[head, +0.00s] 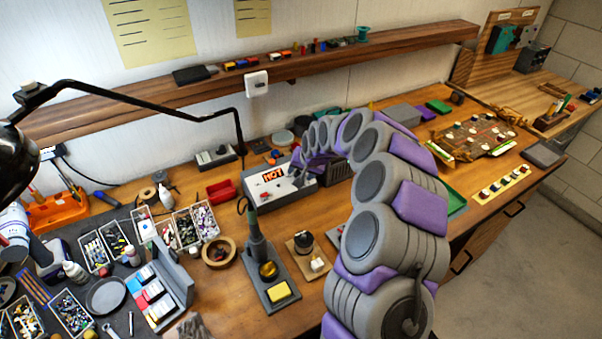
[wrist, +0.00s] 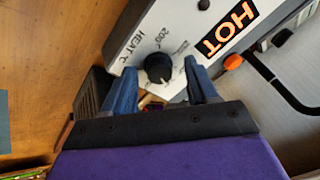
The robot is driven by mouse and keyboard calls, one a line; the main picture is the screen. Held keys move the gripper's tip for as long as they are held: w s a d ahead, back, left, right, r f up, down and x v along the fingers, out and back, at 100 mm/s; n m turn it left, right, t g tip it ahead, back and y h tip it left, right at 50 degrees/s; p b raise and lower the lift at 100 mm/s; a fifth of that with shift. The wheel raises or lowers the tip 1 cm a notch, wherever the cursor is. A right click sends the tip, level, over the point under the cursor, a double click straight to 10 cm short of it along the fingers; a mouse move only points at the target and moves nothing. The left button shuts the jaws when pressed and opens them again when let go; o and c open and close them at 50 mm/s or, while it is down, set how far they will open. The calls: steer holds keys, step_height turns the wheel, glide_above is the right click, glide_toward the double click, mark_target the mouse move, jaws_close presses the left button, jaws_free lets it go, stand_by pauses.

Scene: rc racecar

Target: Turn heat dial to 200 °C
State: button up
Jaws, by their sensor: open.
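The soldering station (head: 260,190) is a white-faced box with an orange HOT sign, on the bench in the head view. In the wrist view, its panel (wrist: 136,40) carries a black heat dial (wrist: 158,68), with HEAT °C and 200 printed near it. A small light mark shows at the dial's lower edge, on the side away from the 200 print. My gripper (wrist: 160,70) is open, its two blue-grey fingers on either side of the dial. I cannot tell whether they touch it. In the head view my gripper (head: 299,168) is small, in front of the panel; the dial is not clear there.
A soldering iron stand (head: 270,283) with a yellow sponge is in front of the station. A red tray (head: 222,191) sits to its left. A black lamp arm (head: 150,104) reaches over the bench. A black cable (wrist: 280,85) runs beside the HOT sign.

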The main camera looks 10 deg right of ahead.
steer(key=shift+w+d+f, duration=0.1)
steer(key=shift+f, duration=0.05)
steer(key=c, duration=1)
steer(key=shift+c, duration=0.2)
